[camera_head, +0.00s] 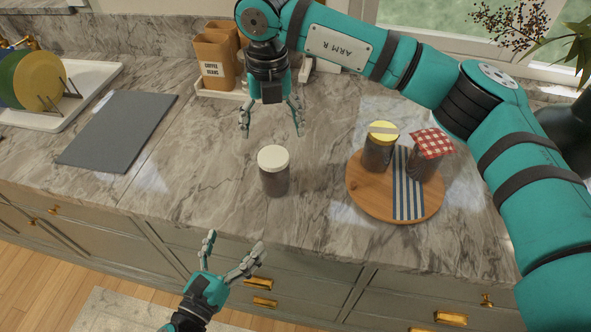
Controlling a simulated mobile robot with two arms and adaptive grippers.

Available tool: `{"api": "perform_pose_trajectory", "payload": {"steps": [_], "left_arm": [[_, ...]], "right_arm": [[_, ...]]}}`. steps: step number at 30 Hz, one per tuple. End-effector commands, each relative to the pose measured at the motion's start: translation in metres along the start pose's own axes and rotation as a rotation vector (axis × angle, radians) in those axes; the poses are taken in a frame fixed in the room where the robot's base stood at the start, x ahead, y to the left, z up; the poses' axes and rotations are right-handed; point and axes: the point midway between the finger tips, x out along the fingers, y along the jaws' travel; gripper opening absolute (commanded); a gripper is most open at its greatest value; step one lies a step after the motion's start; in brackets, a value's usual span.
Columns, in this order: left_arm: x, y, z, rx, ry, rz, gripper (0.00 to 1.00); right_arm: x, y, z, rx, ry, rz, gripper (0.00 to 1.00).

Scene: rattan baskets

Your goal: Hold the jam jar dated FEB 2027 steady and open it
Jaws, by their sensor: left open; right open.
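A dark jar with a white lid (274,170) stands upright alone on the marble counter. Two more jars stand on a round wooden board (370,203) at the right: one with a yellow lid (379,150) and one with a red checked cloth cover (430,152). No date can be read on any jar. My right gripper (272,128) is open and empty, pointing down above and behind the white-lidded jar. My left gripper (236,240) is open and empty in front of the counter edge, below that jar, not touching it.
A grey board (118,130) lies at the left, near a white dish rack tray (62,108) with coloured plates. Coffee bean containers (213,60) stand at the back. A striped cloth (408,190) lies on the round board. The counter around the white-lidded jar is clear.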

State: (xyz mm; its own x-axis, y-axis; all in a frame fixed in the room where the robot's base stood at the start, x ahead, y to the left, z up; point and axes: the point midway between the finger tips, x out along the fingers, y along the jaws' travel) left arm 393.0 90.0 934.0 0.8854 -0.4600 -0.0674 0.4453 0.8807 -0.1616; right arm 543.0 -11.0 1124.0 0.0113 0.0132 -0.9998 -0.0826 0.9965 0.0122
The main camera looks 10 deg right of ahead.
Motion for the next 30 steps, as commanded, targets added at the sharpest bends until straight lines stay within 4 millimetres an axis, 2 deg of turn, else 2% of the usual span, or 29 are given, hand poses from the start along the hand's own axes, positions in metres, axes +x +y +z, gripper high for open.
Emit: {"api": "perform_pose_trajectory", "payload": {"steps": [1, 4, 8, 11, 30], "left_arm": [[-0.001, -0.006, 0.013, 0.063, -0.023, -0.015, 0.95], [-0.002, -0.013, 0.028, 0.145, -0.054, -0.032, 0.95], [0.003, -0.015, 0.034, 0.174, -0.065, -0.037, 0.95], [0.014, -0.015, 0.035, 0.173, -0.066, -0.038, 0.95], [0.137, -0.02, 0.041, 0.167, -0.064, -0.035, 0.95]], "right_arm": [[-0.001, 0.004, -0.001, 0.0, 0.004, -0.004, 0.83], [-0.002, 0.006, -0.001, 0.003, 0.012, -0.008, 0.83], [-0.002, 0.007, -0.002, 0.005, 0.014, -0.009, 0.83], [-0.002, 0.007, -0.002, 0.005, 0.014, -0.009, 0.83], [-0.002, 0.007, -0.002, 0.004, 0.013, -0.008, 0.83]]}}
